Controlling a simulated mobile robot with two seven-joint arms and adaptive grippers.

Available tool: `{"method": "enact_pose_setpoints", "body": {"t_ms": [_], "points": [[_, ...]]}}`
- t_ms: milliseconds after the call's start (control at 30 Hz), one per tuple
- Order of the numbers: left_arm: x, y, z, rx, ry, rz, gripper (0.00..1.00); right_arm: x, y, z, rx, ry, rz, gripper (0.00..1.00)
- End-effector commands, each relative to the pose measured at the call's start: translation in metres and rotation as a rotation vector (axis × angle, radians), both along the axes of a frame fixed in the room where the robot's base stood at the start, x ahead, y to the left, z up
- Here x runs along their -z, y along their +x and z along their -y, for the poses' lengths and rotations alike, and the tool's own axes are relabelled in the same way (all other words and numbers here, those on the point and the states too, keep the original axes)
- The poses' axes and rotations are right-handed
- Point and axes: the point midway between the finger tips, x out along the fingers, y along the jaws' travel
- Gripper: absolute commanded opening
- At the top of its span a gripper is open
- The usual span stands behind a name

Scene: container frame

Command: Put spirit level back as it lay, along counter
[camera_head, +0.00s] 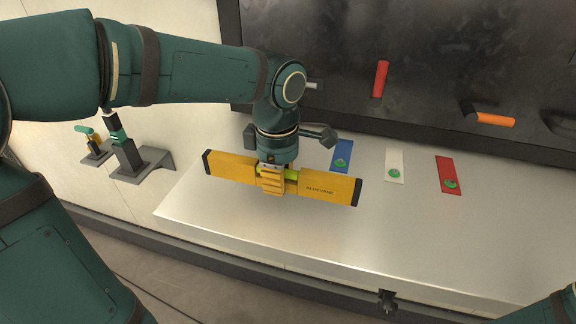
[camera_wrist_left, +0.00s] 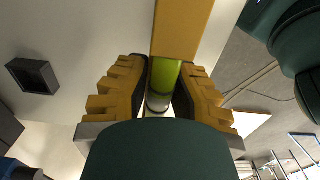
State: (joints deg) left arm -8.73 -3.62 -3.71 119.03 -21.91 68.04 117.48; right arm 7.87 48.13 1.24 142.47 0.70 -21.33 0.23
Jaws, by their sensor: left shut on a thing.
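The yellow spirit level (camera_head: 325,187) with black end caps is in the head view, over the left part of the metal counter (camera_head: 400,240). It runs roughly along the counter, with its right end nearer the front edge. My left gripper (camera_head: 272,181) is shut on its middle, near the green vial. In the left wrist view the yellow fingers (camera_wrist_left: 161,95) sit on both sides of the green vial (camera_wrist_left: 163,78). I cannot tell whether the level touches the counter. My right gripper is not clearly in view; only a bit of my right arm shows at the lower right corner.
Blue (camera_head: 341,156), white (camera_head: 394,166) and red (camera_head: 448,175) plates with green buttons lie at the back of the counter. A dark panel with a red handle (camera_head: 380,79) and an orange handle (camera_head: 495,119) rises behind. A grey bracket (camera_head: 143,165) is left. The counter's front right is clear.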

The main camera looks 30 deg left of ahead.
Motion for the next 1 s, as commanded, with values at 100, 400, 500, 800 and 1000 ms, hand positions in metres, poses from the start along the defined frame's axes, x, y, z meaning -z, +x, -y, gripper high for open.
{"method": "enact_pose_setpoints", "body": {"t_ms": [100,400,500,800,1000], "points": [[0.000,0.000,0.000,0.000,0.000,0.001,0.00,0.000,0.000,0.000,0.000,0.000,0.000,0.00],[0.001,0.000,0.001,-0.002,-0.001,0.004,0.00,0.001,0.000,0.000,0.000,0.000,0.000,0.00],[0.005,0.000,0.001,-0.002,0.000,0.004,0.00,0.004,0.000,0.000,0.000,-0.001,0.000,0.00],[0.026,0.000,0.001,-0.001,0.000,0.004,0.00,0.023,0.000,-0.001,0.001,-0.004,-0.001,0.00],[0.042,0.000,0.001,-0.002,0.000,0.004,0.00,0.036,-0.002,-0.001,-0.004,-0.003,-0.007,0.00]]}}
